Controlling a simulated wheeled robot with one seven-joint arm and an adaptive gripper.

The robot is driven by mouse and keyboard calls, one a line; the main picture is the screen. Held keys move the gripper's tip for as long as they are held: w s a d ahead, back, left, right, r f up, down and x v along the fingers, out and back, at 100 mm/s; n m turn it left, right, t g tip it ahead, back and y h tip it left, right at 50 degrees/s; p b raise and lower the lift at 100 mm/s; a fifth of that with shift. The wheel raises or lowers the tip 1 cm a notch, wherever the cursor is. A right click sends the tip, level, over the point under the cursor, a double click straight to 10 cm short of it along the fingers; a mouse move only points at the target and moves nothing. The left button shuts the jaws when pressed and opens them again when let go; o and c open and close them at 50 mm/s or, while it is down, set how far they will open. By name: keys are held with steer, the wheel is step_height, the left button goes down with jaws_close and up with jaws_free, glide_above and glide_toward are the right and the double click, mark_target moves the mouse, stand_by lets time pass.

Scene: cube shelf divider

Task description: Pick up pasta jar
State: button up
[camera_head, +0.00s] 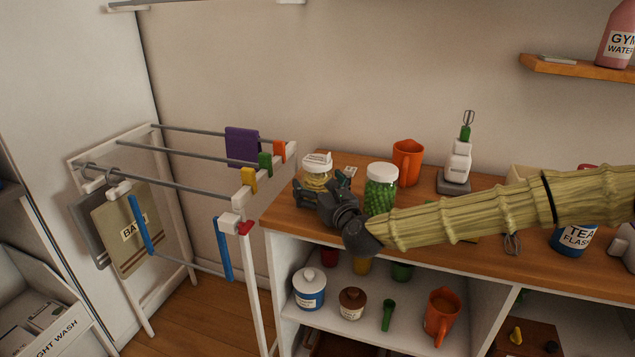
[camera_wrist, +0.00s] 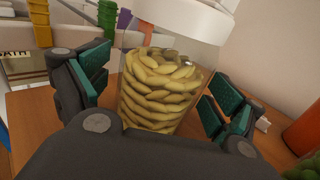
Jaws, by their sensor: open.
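The pasta jar (camera_head: 317,177) is a clear jar with a white lid and yellow pasta inside. It stands upright on the wooden counter top near its left end. In the wrist view the jar (camera_wrist: 160,92) fills the middle, between the two green-padded fingers. My gripper (camera_wrist: 155,100) is open, with one finger on each side of the jar and a visible gap at each side. In the head view my dark gripper (camera_head: 322,193) is in front of the jar and hides its lower part.
A jar of green contents (camera_head: 381,190) with a white lid stands just right of my gripper. An orange mug (camera_head: 407,162) and a white hand blender (camera_head: 457,165) stand behind. A drying rack (camera_head: 180,185) with coloured pegs is close on the left. The wooden counter (camera_head: 292,222) has its left edge nearby.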

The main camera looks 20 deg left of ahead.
mark_target(318, 172)
steer(key=shift+w+a, duration=0.1)
steer(key=c, duration=1.4)
steer(key=shift+r, duration=0.1)
steer(key=shift+r, duration=1.6)
steer(key=s+d, duration=0.1)
steer(key=s, duration=0.4)
steer(key=s+d+r, duration=0.1)
steer(key=s+d, duration=0.1)
steer(key=s, duration=0.3)
steer(key=s+d, duration=0.1)
steer(key=s, duration=0.4)
steer(key=shift+s+d+r, duration=0.2)
steer(key=shift+d+r, duration=0.05)
steer(key=shift+r, duration=0.1)
